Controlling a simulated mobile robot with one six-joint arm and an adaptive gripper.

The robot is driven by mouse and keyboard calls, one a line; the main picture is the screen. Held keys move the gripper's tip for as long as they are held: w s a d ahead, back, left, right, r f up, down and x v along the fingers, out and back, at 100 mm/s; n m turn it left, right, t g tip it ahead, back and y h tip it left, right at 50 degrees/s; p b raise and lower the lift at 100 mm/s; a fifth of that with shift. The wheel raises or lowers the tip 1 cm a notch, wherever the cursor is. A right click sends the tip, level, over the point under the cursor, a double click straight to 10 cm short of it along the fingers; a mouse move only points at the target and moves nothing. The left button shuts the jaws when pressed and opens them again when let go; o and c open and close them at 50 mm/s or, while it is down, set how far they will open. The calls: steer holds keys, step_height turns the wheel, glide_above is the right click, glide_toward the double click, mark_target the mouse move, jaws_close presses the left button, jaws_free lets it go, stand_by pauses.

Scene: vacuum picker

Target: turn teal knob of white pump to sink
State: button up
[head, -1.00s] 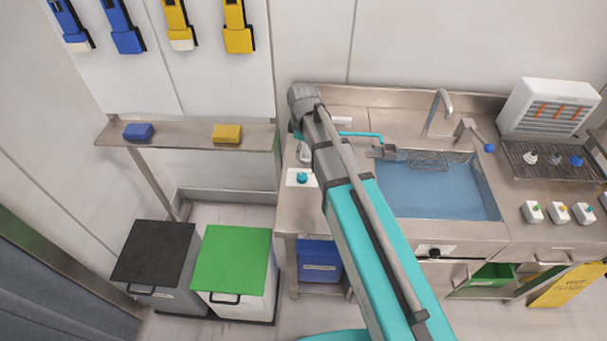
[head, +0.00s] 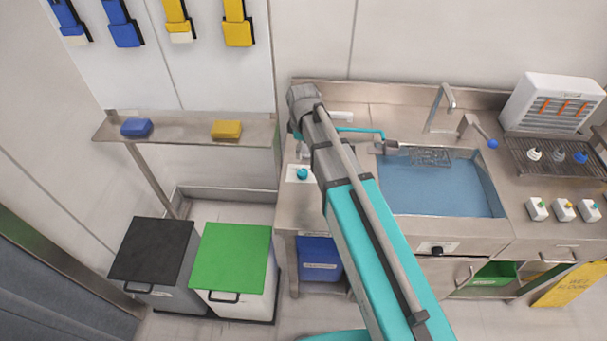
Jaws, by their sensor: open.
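The teal knob (head: 302,173) sits on a small white plate (head: 291,174) on the steel counter, left of the sink (head: 440,190). A teal pipe (head: 362,131) runs from behind my arm to the sink's left back corner. A white part (head: 342,116), possibly the pump's body, shows behind my arm; most of it is hidden. My gripper (head: 303,152) hangs below the end of my arm, just behind the knob in the picture. My arm covers much of it. It is open, with nothing seen in it. I cannot tell whether it touches the knob.
The sink holds blue water, with a tap (head: 440,107) behind it. A rack (head: 560,157) and several small white blocks stand on the right. A shelf (head: 180,130) carries a blue and a yellow block. Black-lidded (head: 153,250) and green-lidded (head: 233,260) bins stand on the floor at left.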

mark_target(303, 172)
steer(key=shift+f+b, duration=5.4)
steer(key=shift+f, duration=0.35)
steer(key=shift+c, duration=0.3)
steer(key=c, duration=1.1)
